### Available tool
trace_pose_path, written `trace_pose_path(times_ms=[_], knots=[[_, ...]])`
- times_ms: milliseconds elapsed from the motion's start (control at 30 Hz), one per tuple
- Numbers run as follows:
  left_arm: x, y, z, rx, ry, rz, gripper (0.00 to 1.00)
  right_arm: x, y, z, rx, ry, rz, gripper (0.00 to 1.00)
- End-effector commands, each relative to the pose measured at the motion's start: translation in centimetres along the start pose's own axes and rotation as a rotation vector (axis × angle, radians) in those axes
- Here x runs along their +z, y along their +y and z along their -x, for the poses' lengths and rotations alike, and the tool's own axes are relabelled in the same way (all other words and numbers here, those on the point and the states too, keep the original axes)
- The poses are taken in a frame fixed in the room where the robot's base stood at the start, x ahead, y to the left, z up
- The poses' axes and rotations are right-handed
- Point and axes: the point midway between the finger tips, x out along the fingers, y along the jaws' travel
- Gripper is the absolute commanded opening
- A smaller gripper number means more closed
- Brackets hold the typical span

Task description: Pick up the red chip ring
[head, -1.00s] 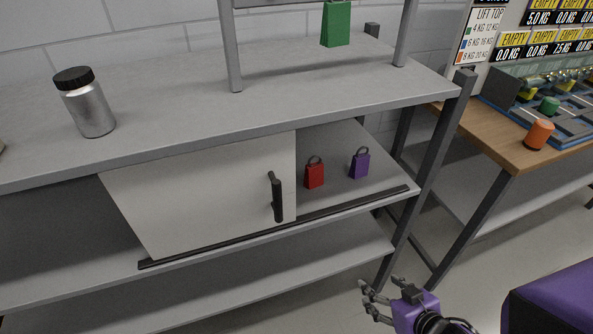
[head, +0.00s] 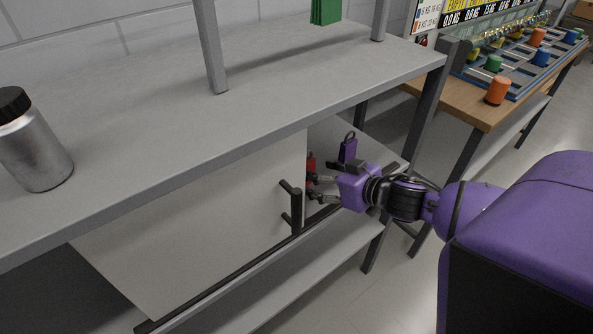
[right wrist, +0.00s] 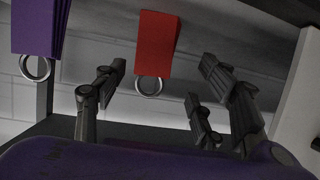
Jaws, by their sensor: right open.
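The red chip ring (head: 311,163) is a stack of red chips with a ring, on the middle shelf just right of the white sliding door. In the head view my right gripper (head: 313,188) is at the shelf opening and partly hides it. In the right wrist view the red chips (right wrist: 155,43) and their metal ring (right wrist: 149,86) show between the spread fingers of my right gripper (right wrist: 160,84), with nothing gripped. Whether any finger touches the ring I cannot tell. My left gripper is out of view.
A purple chip ring (head: 348,150) stands right of the red one and also shows in the right wrist view (right wrist: 38,28). The white door (head: 200,220) and its dark handle (head: 296,211) are close left of my gripper. The upper shelf (head: 270,95) lies above.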

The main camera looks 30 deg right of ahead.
Motion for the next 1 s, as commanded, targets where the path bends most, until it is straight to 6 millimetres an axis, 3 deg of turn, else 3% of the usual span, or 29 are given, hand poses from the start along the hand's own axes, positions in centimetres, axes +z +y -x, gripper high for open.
trace_pose_path(times_ms=[300,600,900,1000], knots=[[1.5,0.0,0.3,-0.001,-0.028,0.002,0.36,-0.1,0.3,-3.1,0.001,0.001,0.002,0.64],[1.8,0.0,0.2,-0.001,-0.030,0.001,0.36,0.0,0.8,-6.9,0.001,0.000,0.002,0.64],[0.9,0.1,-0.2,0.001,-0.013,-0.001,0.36,0.1,0.8,-7.4,0.001,-0.001,0.001,0.64],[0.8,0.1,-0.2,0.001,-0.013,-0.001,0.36,0.1,0.8,-7.4,0.001,-0.001,0.001,0.54]])
